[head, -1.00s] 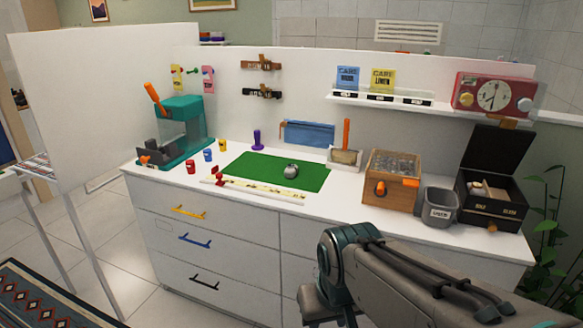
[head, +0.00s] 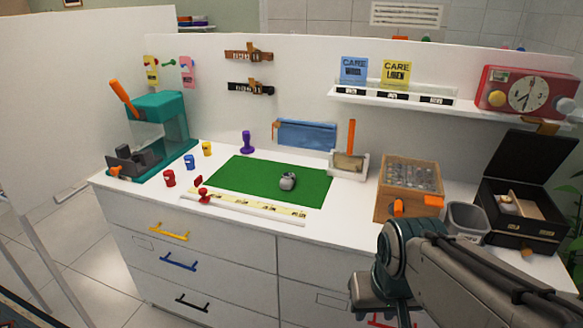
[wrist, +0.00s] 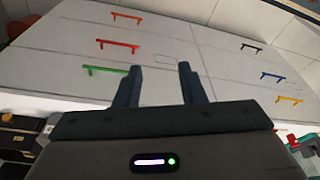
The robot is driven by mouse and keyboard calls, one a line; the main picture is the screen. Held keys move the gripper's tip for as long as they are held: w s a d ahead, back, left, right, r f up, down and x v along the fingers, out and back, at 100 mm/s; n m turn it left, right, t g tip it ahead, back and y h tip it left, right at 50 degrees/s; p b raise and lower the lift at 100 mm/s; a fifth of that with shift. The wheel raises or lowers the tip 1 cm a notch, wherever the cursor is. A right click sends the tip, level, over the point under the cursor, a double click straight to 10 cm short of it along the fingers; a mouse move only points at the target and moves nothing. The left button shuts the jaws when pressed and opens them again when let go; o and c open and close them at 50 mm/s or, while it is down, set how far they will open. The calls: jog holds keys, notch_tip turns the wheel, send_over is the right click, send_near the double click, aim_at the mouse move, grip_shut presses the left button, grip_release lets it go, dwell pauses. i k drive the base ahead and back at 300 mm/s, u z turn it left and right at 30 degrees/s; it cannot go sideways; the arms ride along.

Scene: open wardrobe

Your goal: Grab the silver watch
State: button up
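The silver watch (head: 288,181) appears as a small, rounded silver thing on the green mat (head: 235,178) on the white counter; its details are too small to tell. In the wrist view, my gripper (wrist: 158,70) is open, with its two dark fingers apart and nothing between them. It faces the drawer fronts, and the watch does not show in that view. In the head view my arm is at the lower right, in front of the drawers and well apart from the watch; the fingers cannot be made out there.
A wooden box (head: 410,188), grey bin (head: 465,219) and open black case (head: 522,210) line the right side. A ruler strip (head: 245,207) lies along the mat's front edge. A teal machine (head: 160,130) and small cups stand left. A shelf (head: 390,95) hangs behind.

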aim_at(287, 181)
jog(key=u, duration=0.15)
jog(key=i, duration=0.3)
jog(key=u, duration=0.2)
jog(key=k, duration=1.3)
jog(key=u, duration=0.75)
jog(key=i, duration=1.75)
jog(key=z, duration=0.9)
jog(key=i, duration=0.55)
jog(key=z, duration=0.45)
